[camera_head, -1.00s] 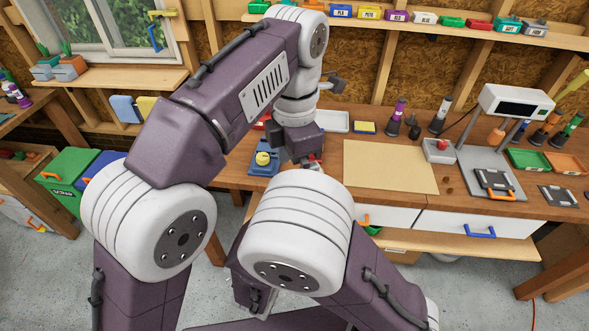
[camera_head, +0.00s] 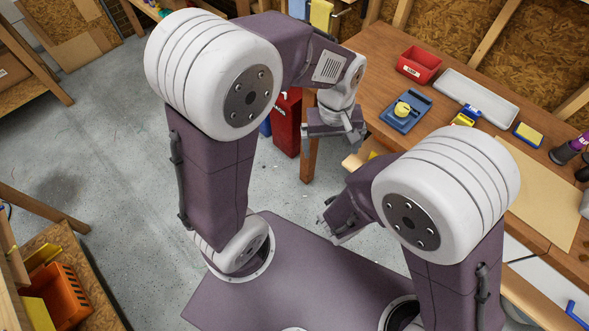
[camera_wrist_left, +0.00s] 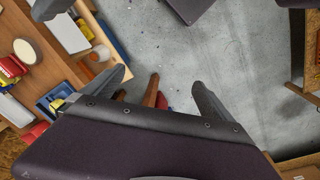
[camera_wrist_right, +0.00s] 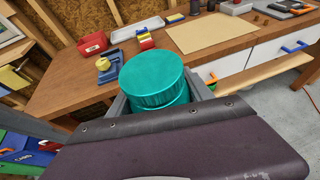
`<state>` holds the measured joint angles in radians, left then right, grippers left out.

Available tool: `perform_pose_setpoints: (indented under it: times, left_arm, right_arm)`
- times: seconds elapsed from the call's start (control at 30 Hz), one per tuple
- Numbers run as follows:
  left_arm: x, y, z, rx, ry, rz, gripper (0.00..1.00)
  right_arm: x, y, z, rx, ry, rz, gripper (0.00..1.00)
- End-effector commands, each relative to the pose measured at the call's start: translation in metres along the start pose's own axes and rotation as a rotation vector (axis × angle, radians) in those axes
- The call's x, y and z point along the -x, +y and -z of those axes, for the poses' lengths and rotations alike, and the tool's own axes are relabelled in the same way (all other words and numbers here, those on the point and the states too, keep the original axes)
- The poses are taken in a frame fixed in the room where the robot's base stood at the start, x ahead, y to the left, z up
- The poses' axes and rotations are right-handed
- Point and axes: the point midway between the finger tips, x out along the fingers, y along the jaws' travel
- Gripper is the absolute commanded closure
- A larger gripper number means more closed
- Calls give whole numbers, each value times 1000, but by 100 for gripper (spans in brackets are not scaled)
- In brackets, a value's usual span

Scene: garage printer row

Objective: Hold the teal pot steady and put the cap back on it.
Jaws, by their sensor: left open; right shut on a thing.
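The teal pot (camera_wrist_right: 154,85) is between the fingers of my right gripper (camera_wrist_right: 160,98) in the right wrist view. A wide ribbed teal cap appears to sit level on it. Its lower part is hidden behind my gripper, and I cannot tell how tightly the cap sits. In the head view the pot and right gripper do not show clearly. My left gripper (camera_head: 334,130) hangs over the floor off the bench's left end. In the left wrist view its fingers (camera_wrist_left: 158,80) are spread with nothing between them.
On the wooden bench (camera_head: 385,55) are a red bin (camera_head: 419,65), a blue fixture (camera_head: 405,109) with a yellow knob, a pale tray (camera_head: 475,97), a yellow-topped sponge (camera_head: 528,134) and a tan mat (camera_head: 530,190). A red container (camera_head: 287,125) stands by the bench leg. Open floor lies left.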

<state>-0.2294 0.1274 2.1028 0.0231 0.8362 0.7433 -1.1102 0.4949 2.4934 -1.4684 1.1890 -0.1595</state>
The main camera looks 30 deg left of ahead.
Motion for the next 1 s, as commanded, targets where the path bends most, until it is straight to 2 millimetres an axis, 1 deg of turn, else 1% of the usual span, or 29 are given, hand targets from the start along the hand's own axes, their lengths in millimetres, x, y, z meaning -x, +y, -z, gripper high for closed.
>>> perform_pose_setpoints:
  times: [0.03,0.1,0.2,0.3,0.47,1.0]
  left_arm:
    - [-12,-23,-4,-86,3,2,3]
    - [-27,-48,-10,-219,14,1,3]
    - [-42,-74,-20,-366,27,2,3]
    - [-50,-90,-28,-458,35,5,3]
    - [-53,-97,-32,-507,39,7,3]
    - [-53,-96,-32,-507,38,7,3]
  right_arm:
    - [0,0,0,0,0,0,100]
    - [0,0,0,0,0,0,100]
    - [0,0,0,0,0,0,100]
    - [0,0,0,0,0,0,100]
    - [0,0,0,0,0,0,100]
    - [0,0,0,0,-1,0,100]
